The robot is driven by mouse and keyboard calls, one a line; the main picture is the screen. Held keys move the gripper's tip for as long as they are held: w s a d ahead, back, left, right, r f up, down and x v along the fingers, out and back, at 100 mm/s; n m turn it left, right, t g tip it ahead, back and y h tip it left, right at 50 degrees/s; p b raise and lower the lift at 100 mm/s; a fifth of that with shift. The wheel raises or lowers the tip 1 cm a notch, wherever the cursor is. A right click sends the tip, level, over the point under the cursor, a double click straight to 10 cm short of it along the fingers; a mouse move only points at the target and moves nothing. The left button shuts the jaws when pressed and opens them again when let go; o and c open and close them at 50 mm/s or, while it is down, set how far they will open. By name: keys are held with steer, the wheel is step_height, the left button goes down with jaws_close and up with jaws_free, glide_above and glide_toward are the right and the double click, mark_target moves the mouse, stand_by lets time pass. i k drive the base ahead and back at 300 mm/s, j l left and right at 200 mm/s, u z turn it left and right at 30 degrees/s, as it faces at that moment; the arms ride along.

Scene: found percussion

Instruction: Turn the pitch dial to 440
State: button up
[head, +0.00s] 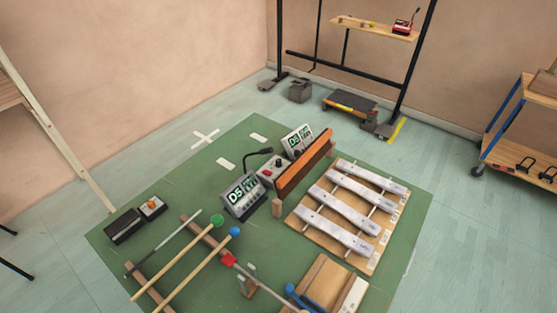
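No dial marked for pitch or 440 can be made out at this size. A grey device with a lit display (243,196) stands on the green mat (185,180); the display seems to read D5. A second similar display unit (297,140) stands behind it. Between them is a pale box (273,169) with a red spot and dark knob-like details too small to read. A small box with an orange top (151,207) sits at the mat's left, beside a black box (122,226). My gripper is not in view.
A wooden bar (305,165) stands right of the devices, then a board with several metal bars (345,212). Mallets with green (217,221) and blue (235,232) heads lie in front. A black-framed stand (345,57) is behind; the mat's back left is mostly clear.

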mark_target(278, 164)
steer(key=l+u, duration=0.1)
steer(key=l, duration=0.5)
steer(key=k+l+u, duration=0.15)
steer(key=l, duration=0.45)
steer(key=i+l+u, duration=0.15)
steer(key=l, duration=0.2)
steer(key=i+l+u, duration=0.1)
steer(key=i+l, duration=0.15)
steer(key=i+l+u, duration=0.15)
steer(key=l, duration=0.35)
steer(key=i+l+u, duration=0.1)
steer(key=l, duration=0.3)
steer(key=i+l+u, duration=0.15)
steer(key=l, duration=0.25)
steer(key=i+l+u, duration=0.2)
steer(key=i+l, duration=0.3)
steer(key=i, duration=0.05)
